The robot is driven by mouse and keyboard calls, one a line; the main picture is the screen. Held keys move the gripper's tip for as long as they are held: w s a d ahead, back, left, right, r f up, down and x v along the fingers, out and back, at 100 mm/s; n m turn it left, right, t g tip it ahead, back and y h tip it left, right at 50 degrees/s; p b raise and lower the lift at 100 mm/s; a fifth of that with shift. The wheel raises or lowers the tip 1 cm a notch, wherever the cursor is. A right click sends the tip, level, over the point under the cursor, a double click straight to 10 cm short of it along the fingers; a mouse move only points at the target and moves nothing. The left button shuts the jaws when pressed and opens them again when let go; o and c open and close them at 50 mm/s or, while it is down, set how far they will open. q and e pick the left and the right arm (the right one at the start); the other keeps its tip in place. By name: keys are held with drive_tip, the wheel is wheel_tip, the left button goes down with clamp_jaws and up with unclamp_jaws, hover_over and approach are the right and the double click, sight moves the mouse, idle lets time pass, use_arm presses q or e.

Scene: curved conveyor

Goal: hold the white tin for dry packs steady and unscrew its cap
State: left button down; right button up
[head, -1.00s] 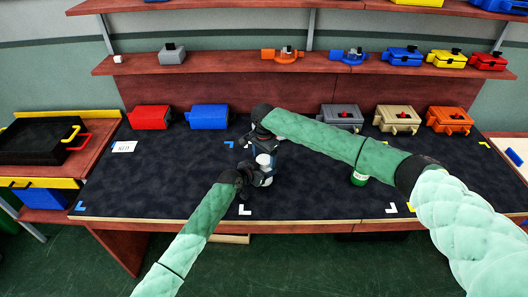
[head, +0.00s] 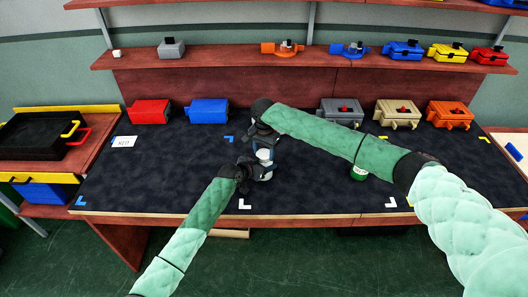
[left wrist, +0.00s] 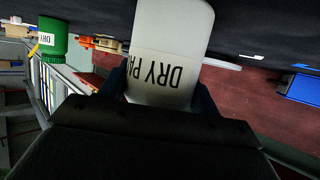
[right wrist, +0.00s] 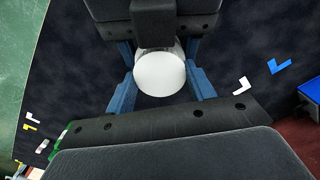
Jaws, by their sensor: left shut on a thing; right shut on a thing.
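The white tin (head: 264,156) stands between my two grippers on the dark table. In the left wrist view its white body (left wrist: 165,60) shows black "DRY PA" lettering. My left gripper (head: 257,171) is shut around the tin's body from the front left. My right gripper (head: 265,143) is above the tin, pointing down. In the right wrist view a round white top, the cap (right wrist: 160,74), lies between the right gripper's blue fingers (right wrist: 162,95), which are shut on it. Whether the cap has turned or lifted cannot be told.
A green jar (head: 359,173) stands to the right under my right arm. Red (head: 149,112) and blue (head: 209,113) boxes stand at the back left, and grey (head: 341,111), tan (head: 397,113) and orange (head: 449,114) ones at the back right. The front left tabletop is clear.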

drive_tip(key=n, duration=0.7)
drive_tip(key=o, duration=1.1)
